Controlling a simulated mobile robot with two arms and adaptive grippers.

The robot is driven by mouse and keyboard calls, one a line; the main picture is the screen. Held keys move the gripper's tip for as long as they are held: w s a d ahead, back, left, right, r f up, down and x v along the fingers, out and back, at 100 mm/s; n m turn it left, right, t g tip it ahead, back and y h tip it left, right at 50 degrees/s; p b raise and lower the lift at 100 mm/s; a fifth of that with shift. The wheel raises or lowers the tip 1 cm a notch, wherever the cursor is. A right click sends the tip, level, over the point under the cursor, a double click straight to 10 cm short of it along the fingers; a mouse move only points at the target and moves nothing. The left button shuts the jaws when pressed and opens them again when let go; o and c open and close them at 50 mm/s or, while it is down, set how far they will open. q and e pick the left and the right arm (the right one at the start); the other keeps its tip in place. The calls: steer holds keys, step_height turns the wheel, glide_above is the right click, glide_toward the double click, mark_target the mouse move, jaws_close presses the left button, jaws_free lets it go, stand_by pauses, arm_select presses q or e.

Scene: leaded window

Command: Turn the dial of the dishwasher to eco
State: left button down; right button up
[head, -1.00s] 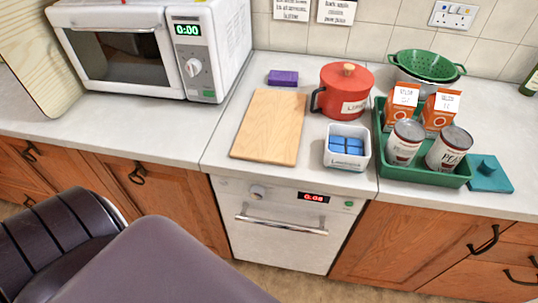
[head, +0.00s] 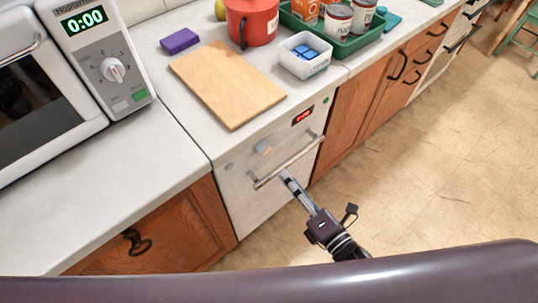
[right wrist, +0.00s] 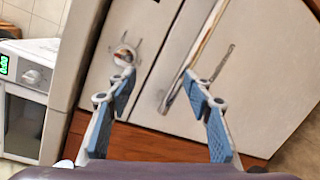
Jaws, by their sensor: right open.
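The white dishwasher (head: 240,195) is under the counter, with a horizontal bar handle (head: 300,158) and a lit red display (head: 303,115). Its small dial (head: 263,147) is left of the display; its setting is too small to read. In the right wrist view the dial (right wrist: 124,55) is just beyond the left fingertip, with marks around it. My right gripper (head: 285,177) is by the handle in the head view, below the dial. In the right wrist view the right gripper (right wrist: 158,77) is open and empty, its blue-padded fingers apart. My left gripper is not in view.
A microwave (head: 95,65) stands on the counter at left. A wooden board (head: 228,82), a white tub (head: 304,68), a red pot (head: 252,25) and a green tray (head: 350,48) stand on the counter.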

mark_target(266, 152)
steer(key=w+a+r+n, duration=0.1)
steer(key=w+a+r, duration=0.1)
steer(key=w+a+r+n+y+p, duration=0.1)
steer(key=w+a+r, duration=0.2)
steer(key=shift+w+a+t, duration=0.15)
steer(key=shift+t, duration=0.15)
steer(key=shift+w+a, duration=0.25)
steer(key=shift+w, duration=0.25)
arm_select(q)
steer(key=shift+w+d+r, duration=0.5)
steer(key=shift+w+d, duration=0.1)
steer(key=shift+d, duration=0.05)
arm_select(e)
steer(key=c, duration=1.2)
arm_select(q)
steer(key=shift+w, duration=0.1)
arm_select(e)
steer(key=shift+o, duration=0.2)
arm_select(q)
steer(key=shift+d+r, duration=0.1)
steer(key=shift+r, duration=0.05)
